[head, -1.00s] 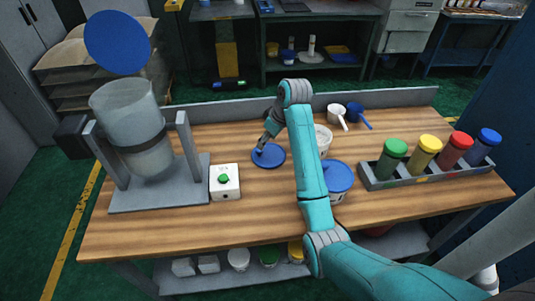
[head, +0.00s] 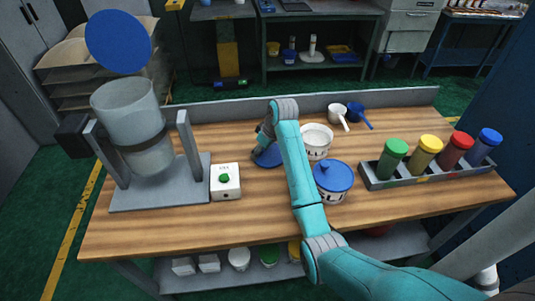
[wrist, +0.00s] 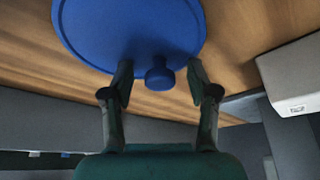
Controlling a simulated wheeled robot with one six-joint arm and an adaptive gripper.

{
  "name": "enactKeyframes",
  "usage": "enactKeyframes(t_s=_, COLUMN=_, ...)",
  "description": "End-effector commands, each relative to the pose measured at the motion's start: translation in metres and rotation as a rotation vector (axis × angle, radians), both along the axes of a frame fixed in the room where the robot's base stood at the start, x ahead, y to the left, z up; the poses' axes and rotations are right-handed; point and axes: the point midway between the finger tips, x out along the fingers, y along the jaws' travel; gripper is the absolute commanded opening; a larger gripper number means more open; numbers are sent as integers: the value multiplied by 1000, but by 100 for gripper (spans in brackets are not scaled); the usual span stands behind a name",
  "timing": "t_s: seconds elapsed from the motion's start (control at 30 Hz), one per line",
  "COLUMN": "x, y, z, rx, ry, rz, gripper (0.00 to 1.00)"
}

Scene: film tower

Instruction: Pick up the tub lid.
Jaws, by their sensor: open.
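The tub lid, a round blue disc with a small knob, lies flat on the wooden bench (head: 268,158), partly hidden by my arm in the head view. In the wrist view the lid (wrist: 130,25) fills the upper left, with its knob (wrist: 159,78) near the middle. My gripper (wrist: 158,74) is open, with one finger on each side of the knob in that view. Clear gaps show on both sides, and I cannot tell the exact height. In the head view my gripper (head: 258,150) is over the lid. An open white tub (head: 317,138) stands to the right.
A second tub with a blue lid (head: 333,180) stands right of my arm. A white box with a green button (head: 225,181) and a clear hopper on a grey stand (head: 135,125) are left. A rack of colour-capped jars (head: 425,170) is right. Two scoops (head: 350,115) lie behind.

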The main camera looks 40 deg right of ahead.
Motion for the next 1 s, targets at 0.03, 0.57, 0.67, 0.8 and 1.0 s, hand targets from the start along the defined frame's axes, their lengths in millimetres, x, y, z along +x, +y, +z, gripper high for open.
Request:
enactKeyframes(t_s=0.03, x=0, y=0, z=0, rx=0, ry=0, rz=0, gripper=57)
enactKeyframes(t_s=0.57, x=-1, y=0, z=0, rx=1, ry=2, rz=0, gripper=10)
enactKeyframes(t_s=0.67, x=0, y=0, z=6, rx=1, ry=1, rz=0, gripper=10)
enactKeyframes(t_s=0.8, x=1, y=0, z=28, rx=-2, ry=-2, rz=1, gripper=10)
enactKeyframes(t_s=1.0, x=1, y=0, z=66, rx=-2, ry=-2, rz=0, gripper=10)
